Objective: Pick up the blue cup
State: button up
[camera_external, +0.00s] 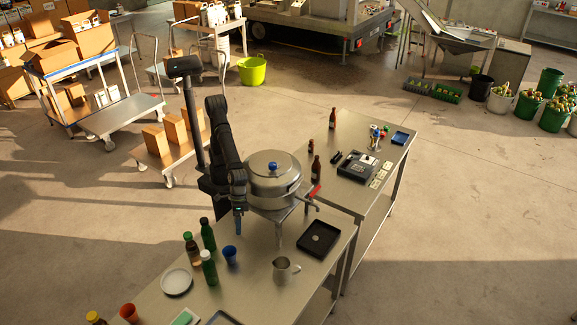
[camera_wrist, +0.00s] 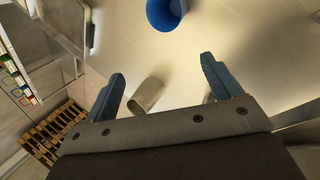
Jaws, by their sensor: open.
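The blue cup (camera_external: 230,255) stands on the near metal table, beside the green bottles. In the wrist view the blue cup (camera_wrist: 163,14) is at the top edge, partly cut off, beyond my fingertips. My gripper (camera_external: 238,228) is above the table near the cup in the external view. In the wrist view my gripper (camera_wrist: 162,76) has its two blue-grey fingers wide apart, with nothing held between them. The cup is apart from the fingers.
Several bottles (camera_external: 208,268) and a white plate (camera_external: 176,281) stand left of the cup. A metal jug (camera_external: 286,270) and a black tray (camera_external: 318,239) are to its right. A large lidded pot (camera_external: 272,180) stands behind. An orange-red cup (camera_external: 129,313) is near the front left.

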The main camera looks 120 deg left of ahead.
notch_tip(320, 180, down, 5)
jog(key=s+d+m+t, duration=0.1)
jog(key=d+m+t, duration=0.1)
jog(key=m, duration=0.5)
jog(key=m+t+h, duration=0.2)
jog(key=m, duration=0.9)
send_near(230, 259)
jog(key=shift+x, duration=4.1)
jog(key=shift+a+f, duration=0.15)
jog(key=c, duration=1)
jog(key=shift+c, duration=0.2)
